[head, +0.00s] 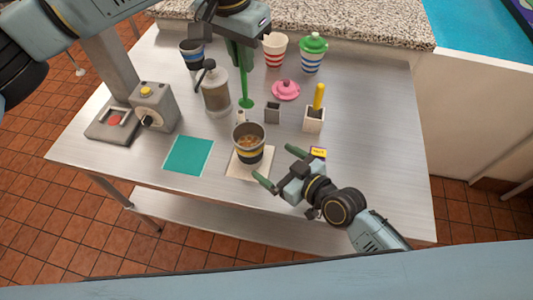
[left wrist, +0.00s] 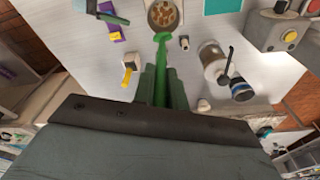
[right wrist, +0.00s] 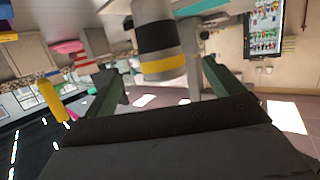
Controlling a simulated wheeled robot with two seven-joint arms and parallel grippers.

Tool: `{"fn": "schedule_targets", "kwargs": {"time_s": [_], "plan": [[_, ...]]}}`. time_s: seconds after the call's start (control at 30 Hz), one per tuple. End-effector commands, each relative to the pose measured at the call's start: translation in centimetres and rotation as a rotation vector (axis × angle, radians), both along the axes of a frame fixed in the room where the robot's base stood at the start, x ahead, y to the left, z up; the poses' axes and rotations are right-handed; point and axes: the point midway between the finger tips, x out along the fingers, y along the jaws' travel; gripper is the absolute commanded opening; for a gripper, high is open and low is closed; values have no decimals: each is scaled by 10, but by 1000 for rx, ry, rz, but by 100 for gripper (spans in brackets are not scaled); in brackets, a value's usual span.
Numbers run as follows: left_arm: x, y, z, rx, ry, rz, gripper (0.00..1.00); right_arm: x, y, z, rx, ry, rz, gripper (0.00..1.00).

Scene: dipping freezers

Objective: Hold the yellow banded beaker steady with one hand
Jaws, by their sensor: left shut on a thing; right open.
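The yellow banded beaker (head: 249,155) stands upright on a cream square pad (head: 240,172). It has a dark band with a yellow stripe and holds brownish pieces, which also show in the left wrist view (left wrist: 165,14). My right gripper (head: 279,166) is open, right of and in front of the beaker. In the right wrist view the beaker (right wrist: 160,45) stands between and beyond the open fingers, with no clear contact. My left gripper (head: 243,60) is shut on a green long-handled tool (head: 245,90), which hangs down behind the beaker; its round end shows.
A teal square (head: 188,155) lies left of the pad. A pump bottle (head: 216,95), small grey box (head: 272,113) and white holder with a yellow handle (head: 315,120) stand behind. Striped cups (head: 313,62) stand at the back. A grey dial device (head: 155,105) is at left.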

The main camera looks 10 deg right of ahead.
Motion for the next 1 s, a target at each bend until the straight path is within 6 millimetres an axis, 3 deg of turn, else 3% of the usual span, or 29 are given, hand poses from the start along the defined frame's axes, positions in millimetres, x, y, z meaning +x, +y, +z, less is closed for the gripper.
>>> {"fn": "schedule_targets", "kwargs": {"time_s": [0.53,1.0], "plan": [[0,0,0,0,0,0,0,69,54,-27,1,2,0,93],[0,0,0,0,0,0,0,85,66,-33,1,2,-1,93]]}}
